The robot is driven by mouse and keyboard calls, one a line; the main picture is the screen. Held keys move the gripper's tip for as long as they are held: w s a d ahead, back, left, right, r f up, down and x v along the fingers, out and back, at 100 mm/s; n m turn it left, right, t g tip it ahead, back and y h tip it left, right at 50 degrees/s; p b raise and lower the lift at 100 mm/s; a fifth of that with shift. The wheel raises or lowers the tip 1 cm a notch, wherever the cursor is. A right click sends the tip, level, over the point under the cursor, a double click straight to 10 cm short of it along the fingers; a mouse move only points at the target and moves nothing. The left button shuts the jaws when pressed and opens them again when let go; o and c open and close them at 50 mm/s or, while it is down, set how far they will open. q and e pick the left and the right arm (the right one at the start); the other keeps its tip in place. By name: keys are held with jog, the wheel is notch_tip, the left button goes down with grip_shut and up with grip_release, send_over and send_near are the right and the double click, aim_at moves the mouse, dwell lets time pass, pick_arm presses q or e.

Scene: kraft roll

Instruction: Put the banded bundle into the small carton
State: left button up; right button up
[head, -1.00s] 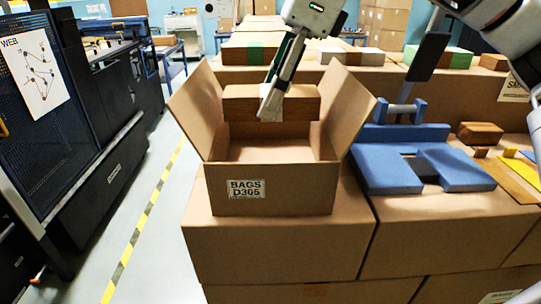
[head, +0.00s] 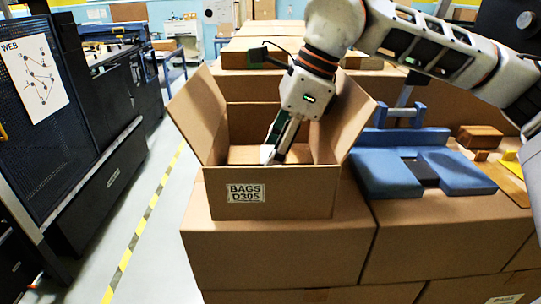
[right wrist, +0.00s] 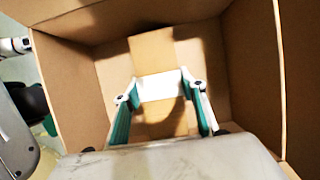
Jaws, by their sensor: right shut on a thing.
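The small carton (head: 295,200), labelled BAGS D305, stands with its flaps open on larger boxes. Its inside walls fill much of the right wrist view (right wrist: 255,75). My right gripper (head: 272,158) reaches down into the carton. Its green fingers (right wrist: 162,105) are shut on the banded bundle (right wrist: 152,50), across its white band (right wrist: 158,87). The bundle is brown and lies lengthwise away from the wrist, between the carton walls. In the head view the bundle (head: 242,154) is partly hidden by the carton's front wall and the gripper. I cannot tell whether it touches the floor. My left gripper is out of view.
A blue fixture (head: 390,170) stands right of the carton, with small brown blocks (head: 480,136) beyond it. A dark machine (head: 70,150) stands at the left. A yellow-black floor stripe (head: 135,235) runs between machine and boxes. The right flap is close to my arm.

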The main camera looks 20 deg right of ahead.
jog(key=shift+f, duration=0.15)
jog(key=o, duration=1.2)
jog(key=v, duration=1.2)
jog(key=shift+r, duration=0.2)
jog(key=shift+s+a, duration=0.1)
